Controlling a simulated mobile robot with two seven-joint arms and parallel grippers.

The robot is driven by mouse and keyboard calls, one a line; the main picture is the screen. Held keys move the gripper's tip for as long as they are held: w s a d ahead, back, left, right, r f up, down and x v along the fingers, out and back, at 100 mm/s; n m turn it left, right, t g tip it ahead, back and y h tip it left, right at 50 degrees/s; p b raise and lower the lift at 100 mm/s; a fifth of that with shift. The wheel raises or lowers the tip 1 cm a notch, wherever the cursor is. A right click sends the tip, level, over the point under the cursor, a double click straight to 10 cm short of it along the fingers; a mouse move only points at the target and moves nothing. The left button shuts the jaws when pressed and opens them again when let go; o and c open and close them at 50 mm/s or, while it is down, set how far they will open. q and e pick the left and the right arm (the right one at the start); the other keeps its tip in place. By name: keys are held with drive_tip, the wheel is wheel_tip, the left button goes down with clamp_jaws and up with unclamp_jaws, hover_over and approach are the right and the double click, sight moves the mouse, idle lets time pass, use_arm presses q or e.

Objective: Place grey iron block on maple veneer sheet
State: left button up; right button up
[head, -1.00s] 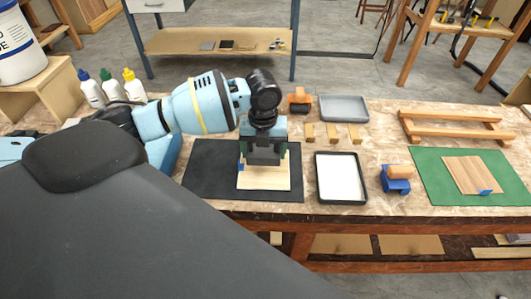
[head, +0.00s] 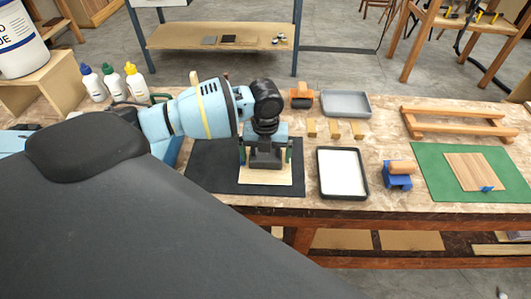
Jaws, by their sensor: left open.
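The grey iron block (head: 265,158) sits on the pale maple veneer sheet (head: 280,178), which lies on a black mat (head: 205,172). My left gripper (head: 266,153) points down over the block, with its fingers at the block's left and right sides. The fingers stand a little apart from the block and look open. The gripper body hides the block's top and the back of the sheet. My right gripper is not in the head view.
A green mat (head: 430,165) bears a brown board (head: 470,170). Glue bottles (head: 113,83) stand at the back left.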

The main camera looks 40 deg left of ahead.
use_arm(q)
drive_tip(key=shift+r, duration=0.1)
wheel_tip(320, 180, up, 11)
drive_tip(key=shift+f+p, duration=0.1)
drive_tip(key=shift+p, duration=0.3)
drive_tip(key=shift+r, duration=0.65)
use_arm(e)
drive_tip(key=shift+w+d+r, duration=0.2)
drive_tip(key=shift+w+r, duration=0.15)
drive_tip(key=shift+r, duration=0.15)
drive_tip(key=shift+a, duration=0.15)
